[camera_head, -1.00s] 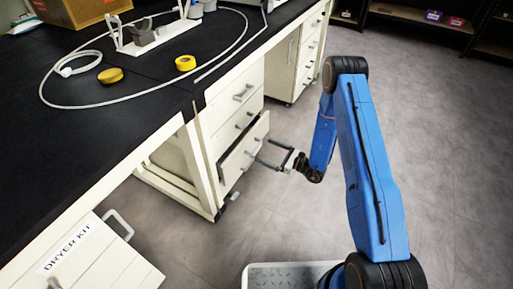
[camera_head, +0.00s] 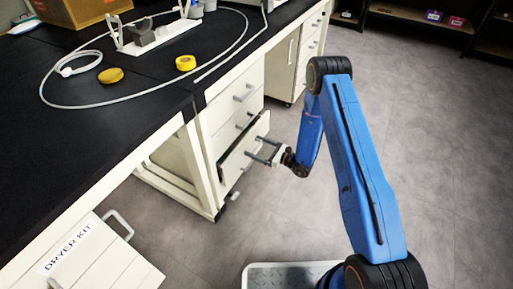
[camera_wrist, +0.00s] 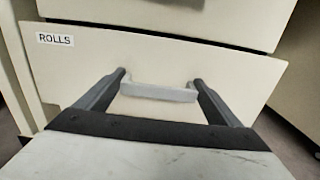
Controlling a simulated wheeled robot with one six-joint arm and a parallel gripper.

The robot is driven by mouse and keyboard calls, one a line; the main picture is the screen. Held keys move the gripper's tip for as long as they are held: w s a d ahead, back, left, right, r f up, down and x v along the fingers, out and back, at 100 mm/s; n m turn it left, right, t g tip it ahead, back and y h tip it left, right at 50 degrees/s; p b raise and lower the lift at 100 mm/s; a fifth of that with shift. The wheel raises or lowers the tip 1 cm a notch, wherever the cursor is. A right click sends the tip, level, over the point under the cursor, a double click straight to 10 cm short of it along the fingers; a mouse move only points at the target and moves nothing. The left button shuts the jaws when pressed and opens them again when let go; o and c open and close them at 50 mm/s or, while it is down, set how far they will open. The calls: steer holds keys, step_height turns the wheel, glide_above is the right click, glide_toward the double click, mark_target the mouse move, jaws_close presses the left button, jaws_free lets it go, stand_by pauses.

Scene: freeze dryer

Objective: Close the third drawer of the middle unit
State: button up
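The third drawer (camera_head: 236,163) of the middle unit is a cream front below two shut drawers. It stands slightly out, with a dark gap along its top edge. In the wrist view this drawer front (camera_wrist: 235,70) fills the middle and has a "ROLLS" label at its upper left. Its pale bar handle (camera_wrist: 158,91) lies between my fingers. My gripper (camera_head: 257,149) is open, with its two fingers pointing at the drawer front. In the wrist view my gripper (camera_wrist: 160,77) has a finger on each side of the handle; the tips look at or very near the front.
The black worktop (camera_head: 120,140) overhangs the unit and carries yellow tape (camera_head: 185,63) and a white cable loop. A box labelled "DRYER KIT" (camera_head: 90,255) stands at the lower left. Another drawer unit (camera_head: 310,45) stands farther back.

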mark_target(250, 144)
steer(key=shift+c, duration=1.3)
steer(key=x, duration=0.4)
steer(key=shift+w+a, duration=0.1)
steer(key=shift+a, duration=0.1)
steer(key=o, duration=1.4)
steer(key=shift+c, duration=0.2)
steer(key=v, duration=1.7)
steer(key=shift+d, duration=0.2)
